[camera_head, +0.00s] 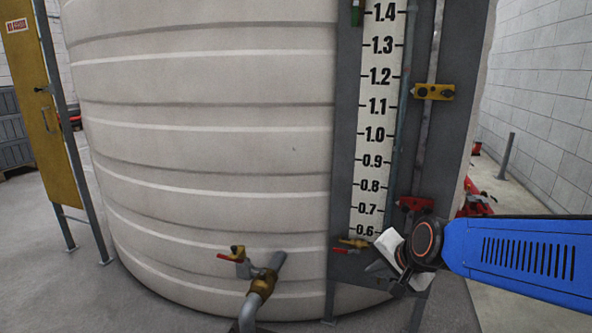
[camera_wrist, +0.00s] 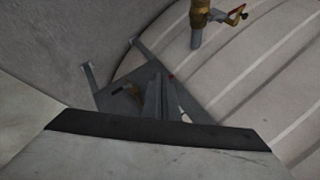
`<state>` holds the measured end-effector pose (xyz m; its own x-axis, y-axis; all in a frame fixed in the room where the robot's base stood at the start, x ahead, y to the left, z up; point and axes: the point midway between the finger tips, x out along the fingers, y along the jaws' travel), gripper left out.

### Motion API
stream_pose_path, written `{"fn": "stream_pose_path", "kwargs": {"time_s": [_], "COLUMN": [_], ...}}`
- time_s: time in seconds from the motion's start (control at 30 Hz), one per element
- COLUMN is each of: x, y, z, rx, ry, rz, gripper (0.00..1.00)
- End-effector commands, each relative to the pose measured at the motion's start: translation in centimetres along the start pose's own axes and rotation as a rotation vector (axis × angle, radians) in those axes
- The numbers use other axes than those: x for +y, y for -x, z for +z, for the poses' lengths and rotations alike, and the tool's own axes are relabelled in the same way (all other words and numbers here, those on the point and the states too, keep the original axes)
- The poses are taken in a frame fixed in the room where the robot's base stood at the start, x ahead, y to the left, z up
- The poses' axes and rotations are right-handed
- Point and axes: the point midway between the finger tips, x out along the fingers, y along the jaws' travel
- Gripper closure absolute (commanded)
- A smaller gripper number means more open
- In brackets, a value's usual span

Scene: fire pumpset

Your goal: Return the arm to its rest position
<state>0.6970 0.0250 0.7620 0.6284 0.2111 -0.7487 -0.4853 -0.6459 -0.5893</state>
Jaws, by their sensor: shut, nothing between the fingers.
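My gripper (camera_wrist: 159,88) shows at the lower middle of the wrist view as a narrow grey shape above a dark band and pale housing. Its fingers are shut with nothing between them. In the head view, my arm comes in from the right as a blue link (camera_head: 520,258) with a black, orange-ringed joint (camera_head: 425,241). A pale wrist part (camera_head: 392,250) shows left of the joint, in front of the foot of the gauge board. The fingers cannot be made out there.
A large ribbed tank (camera_head: 205,120) fills the middle. Its grey board (camera_head: 346,100) carries a level scale (camera_head: 377,120). A brass valve with a red handle (camera_head: 237,255) is low on the tank. A yellow panel (camera_head: 38,105) stands left. Floor shows at lower right.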

Motion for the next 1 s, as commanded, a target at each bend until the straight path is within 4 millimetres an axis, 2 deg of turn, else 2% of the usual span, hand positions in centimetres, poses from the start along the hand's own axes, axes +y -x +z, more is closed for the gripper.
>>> {"fn": "stream_pose_path", "kwargs": {"time_s": [0.03, 0.1, 0.5, 0.7, 1.0], "x": [1.1, 2.7, 12.8, 15.7, 16.2], "y": [1.5, 3.3, 12.4, 14.7, 15.0], "z": [0.3, 0.9, 4.4, 5.5, 5.6], "rx": [-0.005, -0.020, -0.126, -0.168, -0.177], "ry": [0.065, 0.166, 0.674, 0.794, 0.815], "rz": [0.017, 0.047, 0.248, 0.308, 0.319], "gripper": [1.00, 1.00, 1.00, 1.00, 1.00]}}
